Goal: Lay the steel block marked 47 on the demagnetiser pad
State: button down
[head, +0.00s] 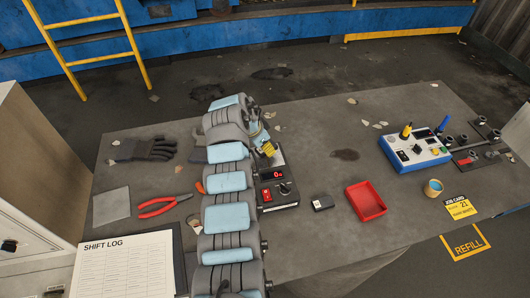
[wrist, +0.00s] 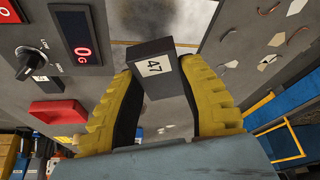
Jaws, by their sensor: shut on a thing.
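The dark steel block (wrist: 153,62) with a white label reading 47 is between the two yellow fingers of my gripper (wrist: 158,84) in the wrist view. My gripper is shut on it. In the head view my gripper (head: 267,149) is over the back end of the demagnetiser (head: 279,192), whose red display reads 0. I cannot tell whether the block touches the pad. In the head view my arm and gripper largely hide the block and the pad.
A small dark block with a white label (head: 322,202) and a red tray (head: 366,201) lie right of the demagnetiser. A blue-and-white control box (head: 415,151) stands further right. Red pliers (head: 157,207) and gloves (head: 146,149) lie left.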

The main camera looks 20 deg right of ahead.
jog(key=shift+f, duration=1.55)
jog(key=shift+f, duration=0.15)
jog(key=c, duration=0.7)
grip_release()
jog(key=shift+w+a+r, duration=0.1)
jog(key=shift+r, duration=0.35)
jog(key=v, duration=1.1)
jog(key=shift+r, duration=0.15)
